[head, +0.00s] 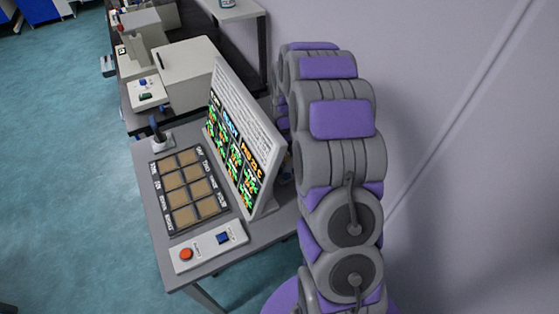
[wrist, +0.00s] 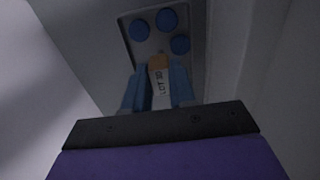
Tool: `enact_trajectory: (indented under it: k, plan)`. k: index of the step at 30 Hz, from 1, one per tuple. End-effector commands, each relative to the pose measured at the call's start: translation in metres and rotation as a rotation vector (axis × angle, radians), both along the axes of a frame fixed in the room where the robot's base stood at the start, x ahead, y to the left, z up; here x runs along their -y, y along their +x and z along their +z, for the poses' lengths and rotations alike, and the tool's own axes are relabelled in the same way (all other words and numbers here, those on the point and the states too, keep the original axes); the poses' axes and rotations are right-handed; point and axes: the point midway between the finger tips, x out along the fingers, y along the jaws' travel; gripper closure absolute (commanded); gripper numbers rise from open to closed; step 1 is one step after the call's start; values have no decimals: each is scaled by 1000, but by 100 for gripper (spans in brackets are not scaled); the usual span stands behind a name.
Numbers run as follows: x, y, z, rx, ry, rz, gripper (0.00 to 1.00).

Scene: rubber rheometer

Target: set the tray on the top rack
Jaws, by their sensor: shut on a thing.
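In the wrist view, my gripper (wrist: 158,78) has two blue fingers shut on a tab of the tray (wrist: 153,45). The tab bears a pale label reading something like "LOT 3D", with an orange-brown patch above it. The tray is grey and extends beyond the fingertips. Several round blue pieces show in it. The wrist view is dark, so I cannot tell whether the tray touches anything beneath. My gripper and the tray are out of sight in the head view, where my arm fills the right side. I cannot make out the top rack in either view.
A grey table (head: 183,268) holds a board (head: 177,198) with several tan squares, an upright screen (head: 245,140) and a control box (head: 208,246) with red and blue buttons. Bench machines (head: 185,75) stand behind it. A wall is at right. Floor at left is clear.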

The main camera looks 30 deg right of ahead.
Motion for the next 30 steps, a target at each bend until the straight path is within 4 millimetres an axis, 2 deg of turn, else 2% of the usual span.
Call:
enact_trajectory:
  k: [11,21,22,30]
  plan:
    - [2,0,-44,-2,2,-1,100]
    - [0,1,-46,2,-1,-1,100]
    - [0,0,-46,2,0,-1,74]
    - [2,0,-46,2,1,-1,49]
